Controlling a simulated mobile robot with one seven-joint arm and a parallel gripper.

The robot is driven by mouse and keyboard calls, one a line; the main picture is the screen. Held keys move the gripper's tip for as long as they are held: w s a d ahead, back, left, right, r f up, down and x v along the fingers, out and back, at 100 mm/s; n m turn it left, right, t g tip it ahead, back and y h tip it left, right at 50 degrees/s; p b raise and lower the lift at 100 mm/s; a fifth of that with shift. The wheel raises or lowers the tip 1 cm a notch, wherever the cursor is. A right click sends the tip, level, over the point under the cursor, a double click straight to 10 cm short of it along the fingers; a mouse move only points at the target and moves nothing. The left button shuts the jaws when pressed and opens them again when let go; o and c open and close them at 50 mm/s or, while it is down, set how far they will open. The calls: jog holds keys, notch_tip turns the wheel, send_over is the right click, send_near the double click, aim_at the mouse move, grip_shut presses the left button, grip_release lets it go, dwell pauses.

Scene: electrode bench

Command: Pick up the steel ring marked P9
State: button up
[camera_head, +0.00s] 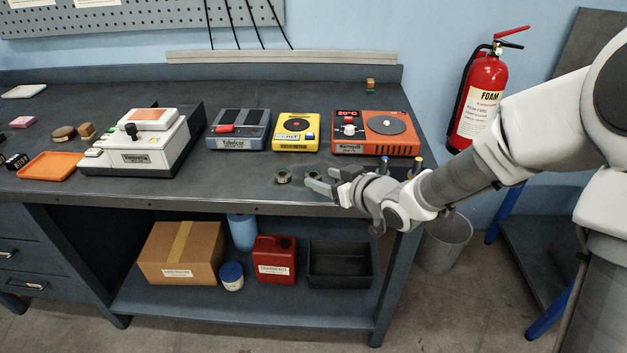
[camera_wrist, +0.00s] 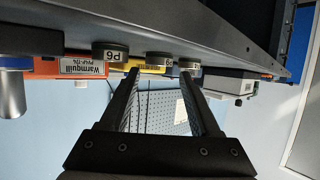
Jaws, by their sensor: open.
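My gripper (camera_head: 310,181) is open and empty, low over the front of the bench and pointing left. In the wrist view, which is upside down, its two fingers (camera_wrist: 159,76) stand apart. Three dark rings with pale labels show beyond them: a larger, nearer ring (camera_wrist: 112,51) at the left, a middle ring (camera_wrist: 160,58) between the fingertips, and a ring (camera_wrist: 190,65) by the right fingertip. The nearer ring's label seems to be P9 or P6; the other labels are too small to read surely. One ring (camera_head: 283,177) shows in the head view, left of the fingertips.
A red hot plate (camera_head: 372,146), a yellow device (camera_head: 296,145) and a blue-grey device (camera_head: 238,140) stand behind the gripper. Short posts (camera_head: 417,163) stand near my wrist. A white machine (camera_head: 140,150) and an orange tray (camera_head: 50,167) are further left.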

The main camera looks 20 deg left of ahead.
aim_at(311, 173)
jog(key=x, duration=0.4)
jog(key=shift+d+f+b, duration=0.1)
jog(key=shift+d+b, duration=0.05)
jog(key=shift+b, duration=0.25)
jog(key=shift+w, duration=0.1)
grip_shut()
